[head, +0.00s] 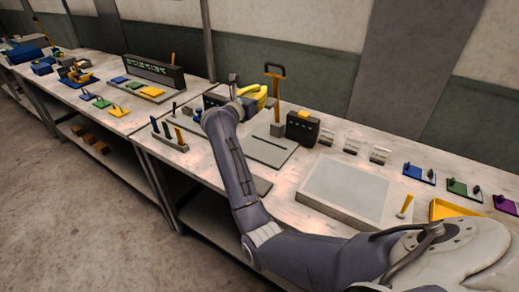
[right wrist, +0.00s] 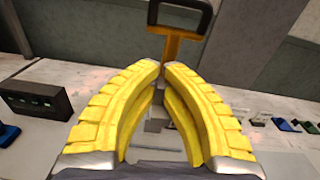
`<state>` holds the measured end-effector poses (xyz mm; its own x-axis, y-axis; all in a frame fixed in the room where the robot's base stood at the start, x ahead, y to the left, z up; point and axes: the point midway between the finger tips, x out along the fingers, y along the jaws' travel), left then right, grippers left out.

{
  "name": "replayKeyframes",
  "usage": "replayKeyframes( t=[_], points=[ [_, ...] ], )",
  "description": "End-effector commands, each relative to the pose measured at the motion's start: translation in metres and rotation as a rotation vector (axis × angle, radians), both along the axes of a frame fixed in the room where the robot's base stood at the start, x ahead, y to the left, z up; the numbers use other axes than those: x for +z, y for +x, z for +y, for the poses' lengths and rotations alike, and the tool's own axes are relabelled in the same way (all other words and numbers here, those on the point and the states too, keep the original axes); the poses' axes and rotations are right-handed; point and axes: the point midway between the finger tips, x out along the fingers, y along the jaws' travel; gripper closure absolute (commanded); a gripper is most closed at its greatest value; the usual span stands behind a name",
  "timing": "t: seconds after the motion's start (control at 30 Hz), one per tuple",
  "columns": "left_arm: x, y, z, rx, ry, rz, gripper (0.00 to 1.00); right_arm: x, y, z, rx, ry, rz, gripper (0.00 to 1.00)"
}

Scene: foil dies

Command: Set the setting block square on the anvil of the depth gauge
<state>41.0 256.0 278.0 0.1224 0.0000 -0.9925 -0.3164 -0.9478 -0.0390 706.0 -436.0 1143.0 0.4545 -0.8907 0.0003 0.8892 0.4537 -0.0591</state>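The depth gauge appears to be the upright with an orange post and black loop handle (head: 275,82), with a grey block-like part (head: 277,129) at its foot. Its handle also shows in the right wrist view (right wrist: 178,42). My right gripper (head: 262,92) has yellow fingers and hangs over the table, left of the post. In the right wrist view its fingertips (right wrist: 163,70) come close together in front of the post. Grey shapes show between the fingers; I cannot tell whether one is the setting block or is held. My left gripper is out of view.
A dark box (head: 302,128) stands right of the post. A grey slotted plate (head: 262,150) lies in front. A large pale tray (head: 305,202) lies nearer, right. A rack with upright tools (head: 168,142) stands left. Coloured pieces line the table's right side.

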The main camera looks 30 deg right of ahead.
Motion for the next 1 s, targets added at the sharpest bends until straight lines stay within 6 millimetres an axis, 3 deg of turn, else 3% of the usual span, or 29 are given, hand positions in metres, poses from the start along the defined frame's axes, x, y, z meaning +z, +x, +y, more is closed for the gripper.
replayKeyframes(
  t=[0.13,0.27,0.7,1.0],
  points=[
    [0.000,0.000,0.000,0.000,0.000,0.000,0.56,0.007,0.006,-0.001,-0.026,-0.001,0.002,1.00],
    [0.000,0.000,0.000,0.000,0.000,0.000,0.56,-0.003,0.008,-0.002,-0.036,-0.004,0.005,1.00],
    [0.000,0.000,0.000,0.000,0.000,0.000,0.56,-0.097,0.008,-0.002,-0.036,-0.005,0.007,1.00],
    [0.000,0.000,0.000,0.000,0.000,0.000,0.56,-0.140,0.008,-0.002,-0.035,-0.005,0.003,1.00]
  ],
)
